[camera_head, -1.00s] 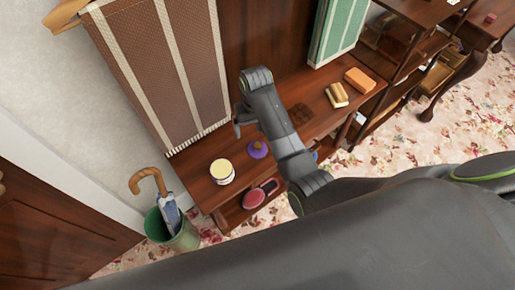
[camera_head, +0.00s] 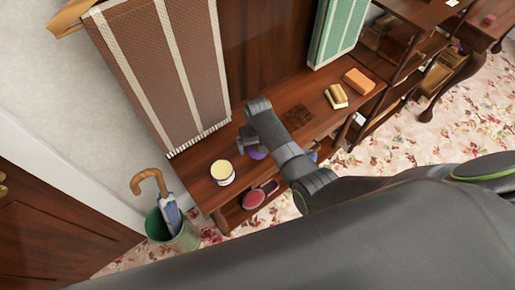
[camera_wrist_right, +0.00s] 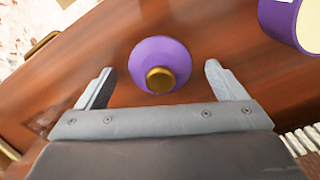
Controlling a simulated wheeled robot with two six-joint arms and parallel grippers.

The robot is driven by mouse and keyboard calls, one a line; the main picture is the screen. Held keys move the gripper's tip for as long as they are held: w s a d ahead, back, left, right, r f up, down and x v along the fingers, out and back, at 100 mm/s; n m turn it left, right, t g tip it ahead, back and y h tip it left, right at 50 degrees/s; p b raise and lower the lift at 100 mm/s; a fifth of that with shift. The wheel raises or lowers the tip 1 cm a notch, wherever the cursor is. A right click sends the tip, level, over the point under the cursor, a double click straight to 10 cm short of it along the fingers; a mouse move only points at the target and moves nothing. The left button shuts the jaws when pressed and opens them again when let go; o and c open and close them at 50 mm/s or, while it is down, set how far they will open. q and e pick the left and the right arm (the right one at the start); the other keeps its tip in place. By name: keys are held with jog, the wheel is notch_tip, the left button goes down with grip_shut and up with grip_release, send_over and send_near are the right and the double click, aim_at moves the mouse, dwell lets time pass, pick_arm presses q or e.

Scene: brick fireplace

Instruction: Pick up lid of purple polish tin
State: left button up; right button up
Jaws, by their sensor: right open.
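The lid of the purple polish tin (camera_wrist_right: 160,58) is a purple disc with a gold knob, lying on the wooden bench top (camera_wrist_right: 60,88). In the head view the lid (camera_head: 257,154) is partly hidden behind my right arm. The open tin (camera_head: 222,172), with a pale cream filling, stands left of the lid; its purple side also shows at top right of the right wrist view (camera_wrist_right: 308,28). My right gripper (camera_wrist_right: 158,72) is open, with a finger on each side of the lid and gaps between. My left gripper is not in view.
A yellowish brush-like block (camera_head: 336,96) and an orange block (camera_head: 358,81) lie on the right of the bench. A red-topped object (camera_head: 253,199) is on the shelf below. A green umbrella bin (camera_head: 175,235) stands to the left. A brown striped panel (camera_head: 160,65) rises behind.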

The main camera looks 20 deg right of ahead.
jog(key=shift+f, duration=0.1)
jog(key=c, duration=1.1)
